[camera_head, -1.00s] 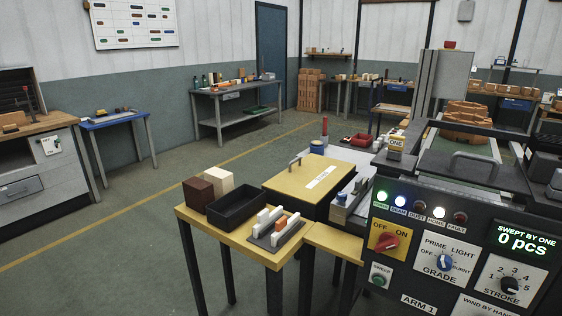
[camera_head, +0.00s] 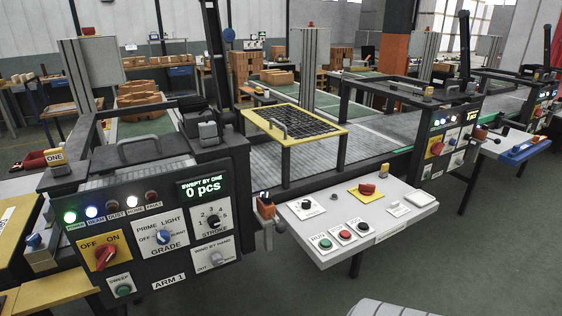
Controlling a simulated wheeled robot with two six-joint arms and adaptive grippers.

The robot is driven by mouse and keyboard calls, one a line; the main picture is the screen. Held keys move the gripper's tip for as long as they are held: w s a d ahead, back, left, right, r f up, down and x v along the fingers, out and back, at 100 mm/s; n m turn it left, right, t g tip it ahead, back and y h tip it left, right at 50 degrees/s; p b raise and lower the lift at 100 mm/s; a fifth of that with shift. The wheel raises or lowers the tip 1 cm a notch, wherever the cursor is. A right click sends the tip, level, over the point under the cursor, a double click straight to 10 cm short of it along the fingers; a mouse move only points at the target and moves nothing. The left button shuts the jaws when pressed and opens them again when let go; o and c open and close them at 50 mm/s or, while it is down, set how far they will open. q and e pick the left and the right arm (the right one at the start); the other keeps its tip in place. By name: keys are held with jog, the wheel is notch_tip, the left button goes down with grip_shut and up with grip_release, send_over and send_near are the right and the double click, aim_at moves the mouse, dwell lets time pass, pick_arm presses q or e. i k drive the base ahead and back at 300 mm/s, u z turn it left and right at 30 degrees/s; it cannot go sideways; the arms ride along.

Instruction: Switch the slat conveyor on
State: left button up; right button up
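The slat conveyor (camera_head: 385,140), a grey slatted bed, runs from the middle toward the back right. A pale sloping control console (camera_head: 372,245) stands at its near side. It carries a green button (camera_head: 324,243) labelled RUN, a red button (camera_head: 345,235), a black button (camera_head: 363,227), a black knob (camera_head: 306,204) and a red mushroom button (camera_head: 366,189) on a yellow plate. Whether the slats are moving cannot be told. Neither of my grippers is in view.
A black panel (camera_head: 170,275) marked ARM 1 stands on the left, with lit lamps, a red OFF/ON switch (camera_head: 105,256) and a display (camera_head: 203,188) reading 0 pcs. A similar panel (camera_head: 447,150) stands farther right. Green-grey floor (camera_head: 480,260) lies clear at front right.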

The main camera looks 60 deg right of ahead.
aim_at(365, 189)
jog(key=z, duration=3.1)
jog(key=k, duration=0.65)
jog(key=z, duration=1)
jog(key=i, duration=0.95)
jog(key=z, duration=0.35)
jog(key=i, duration=1.15)
jog(key=u, duration=0.95)
jog(key=i, duration=0.8)
jog(key=u, duration=1.15)
jog(key=i, duration=0.25)
jog(key=u, duration=0.15)
